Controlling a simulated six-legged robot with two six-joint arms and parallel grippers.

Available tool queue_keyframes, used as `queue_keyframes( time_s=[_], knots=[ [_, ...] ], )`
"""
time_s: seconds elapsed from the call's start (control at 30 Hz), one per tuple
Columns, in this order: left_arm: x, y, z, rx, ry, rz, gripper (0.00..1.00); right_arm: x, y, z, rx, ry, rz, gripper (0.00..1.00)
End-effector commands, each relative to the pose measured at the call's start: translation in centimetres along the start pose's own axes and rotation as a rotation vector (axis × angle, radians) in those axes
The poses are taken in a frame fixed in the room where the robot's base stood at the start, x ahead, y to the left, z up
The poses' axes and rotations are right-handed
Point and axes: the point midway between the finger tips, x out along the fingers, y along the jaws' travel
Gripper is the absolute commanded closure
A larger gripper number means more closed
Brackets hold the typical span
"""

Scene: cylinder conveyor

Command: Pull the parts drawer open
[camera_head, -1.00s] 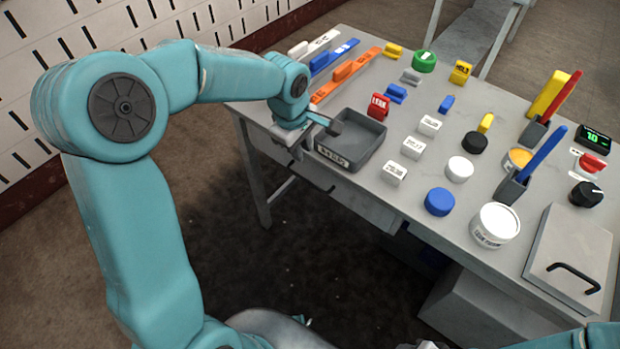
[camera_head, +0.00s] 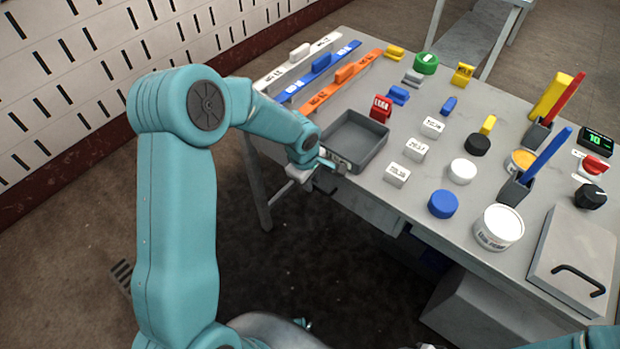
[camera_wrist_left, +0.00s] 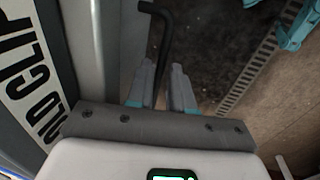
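The parts drawer (camera_head: 366,204) shows as a grey front under the table's near edge, and it looks shut. Its dark handle (camera_head: 326,187) is partly hidden by my left gripper (camera_head: 338,166). In the left wrist view the black bent handle (camera_wrist_left: 166,22) stands out from a grey panel. My left fingers (camera_wrist_left: 162,84) are apart there, and the bar runs down into the gap between them. I cannot tell whether they touch it. My right gripper is not in view; only a bit of my right arm shows at the lower right.
A grey open tray (camera_head: 372,130) sits on the table just beyond my left gripper. A label with large letters (camera_wrist_left: 30,85) lies left in the wrist view. Coloured blocks, discs and a lidded box (camera_head: 575,262) cover the table. The floor before the drawer is clear.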

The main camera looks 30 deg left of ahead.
Motion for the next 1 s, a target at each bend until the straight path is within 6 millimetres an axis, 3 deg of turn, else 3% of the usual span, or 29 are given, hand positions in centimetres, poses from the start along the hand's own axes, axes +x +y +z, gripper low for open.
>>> queue_keyframes(
  time_s=[0.03,0.1,1.0],
  knots=[
    [0.0,0.0,-0.06,0.0,0.0,0.0,0.79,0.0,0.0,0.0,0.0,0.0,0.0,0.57],
    [-0.01,0.0,-0.1,0.0,0.0,0.0,1.0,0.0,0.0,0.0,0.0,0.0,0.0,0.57],
    [-0.1,0.05,-0.1,0.0,0.0,0.002,1.0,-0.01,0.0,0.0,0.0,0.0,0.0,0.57]
  ],
)
